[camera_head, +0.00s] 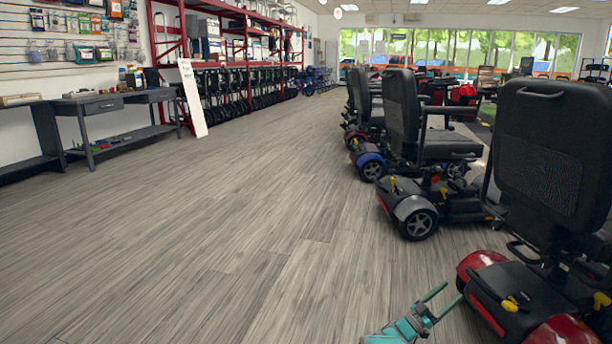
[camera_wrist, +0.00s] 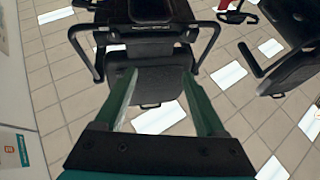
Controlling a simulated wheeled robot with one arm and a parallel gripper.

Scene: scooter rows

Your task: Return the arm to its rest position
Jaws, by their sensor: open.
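My gripper (camera_head: 448,294) shows at the bottom of the head view, right of centre, low over the wood floor. The rest of my arm is mostly out of the head view.
A row of scooters, including a grey one (camera_head: 415,218) and a blue one (camera_head: 370,162), runs back on the right. A grey workbench (camera_head: 100,105), a white leaning board (camera_head: 192,98) and red racks (camera_head: 235,15) line the left. The middle floor (camera_head: 230,210) is clear.

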